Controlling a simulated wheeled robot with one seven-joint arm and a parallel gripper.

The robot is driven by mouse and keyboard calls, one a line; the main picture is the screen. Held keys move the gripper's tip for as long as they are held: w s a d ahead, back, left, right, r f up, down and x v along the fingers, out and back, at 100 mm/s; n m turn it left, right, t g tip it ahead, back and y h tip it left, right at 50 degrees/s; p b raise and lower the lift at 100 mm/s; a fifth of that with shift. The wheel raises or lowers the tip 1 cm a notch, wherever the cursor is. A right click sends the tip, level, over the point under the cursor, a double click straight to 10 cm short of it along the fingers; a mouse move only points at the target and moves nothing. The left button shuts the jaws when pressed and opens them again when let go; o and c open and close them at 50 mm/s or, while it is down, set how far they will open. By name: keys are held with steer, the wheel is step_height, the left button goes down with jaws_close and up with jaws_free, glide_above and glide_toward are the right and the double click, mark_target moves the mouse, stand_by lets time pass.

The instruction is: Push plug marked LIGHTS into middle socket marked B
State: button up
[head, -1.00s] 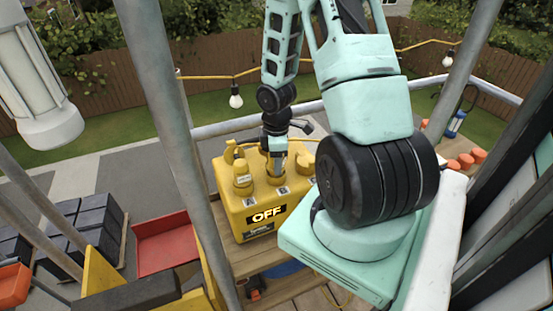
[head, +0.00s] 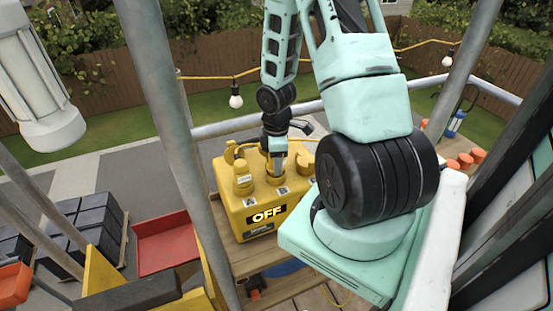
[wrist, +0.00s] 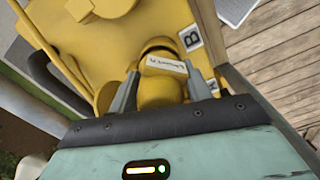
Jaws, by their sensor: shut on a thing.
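The yellow power box (head: 262,222) stands on a wooden surface, with a display reading OFF on its front. My gripper (head: 277,168) points down at the middle of its top. In the wrist view my gripper (wrist: 160,92) is shut on a yellow plug (wrist: 158,95), one grey finger on each side. The plug has a white label (wrist: 166,65) whose small writing is hard to read. A label B (wrist: 190,38) is on the box beside the plug. The held plug covers the socket, so I cannot tell how deep it sits. Another yellow plug (head: 243,182) stands upright at the box's left.
A scaffold pole (head: 170,110) rises close to the box's left. A red tray (head: 166,243) and stacked dark tiles (head: 85,225) lie further left. Orange pieces (head: 466,160) sit to the right. A string of bulbs (head: 235,100) hangs behind.

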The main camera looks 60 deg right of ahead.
steer(key=shift+f+b, duration=0.5)
steer(key=shift+f, duration=0.15)
steer(key=o, duration=0.8)
